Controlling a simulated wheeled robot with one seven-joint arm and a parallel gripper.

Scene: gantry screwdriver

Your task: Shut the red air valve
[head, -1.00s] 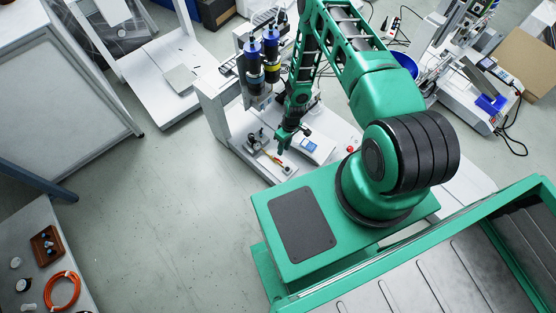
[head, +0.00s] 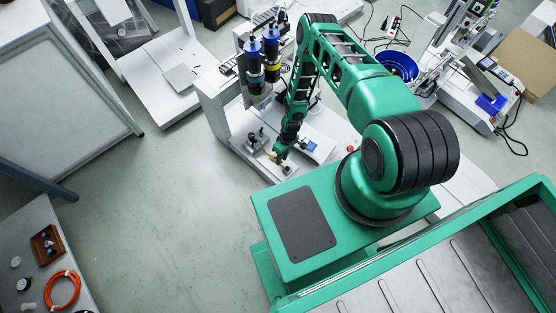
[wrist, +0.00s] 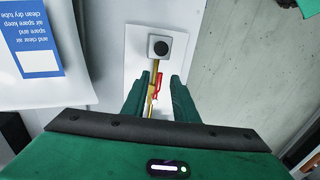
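The red air valve (wrist: 158,83) shows in the wrist view as a small red lever beside a thin brass pipe (wrist: 151,103), roughly in line with it. The pipe runs from a grey block with a round black knob (wrist: 159,47) on a white plate. My gripper (wrist: 158,88) is open, its two green fingers on either side of the pipe and lever with gaps visible. I cannot tell whether either finger touches the lever. In the head view my gripper (head: 279,158) is low over the white bench base, and covers the valve there.
A blue-and-white label card (wrist: 35,55) lies left of the valve in the wrist view. Blue-topped cylinders (head: 262,60) stand on the gantry (head: 212,103) behind my gripper. A side table (head: 35,225) at lower left holds a coiled orange hose (head: 62,290). The floor between is clear.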

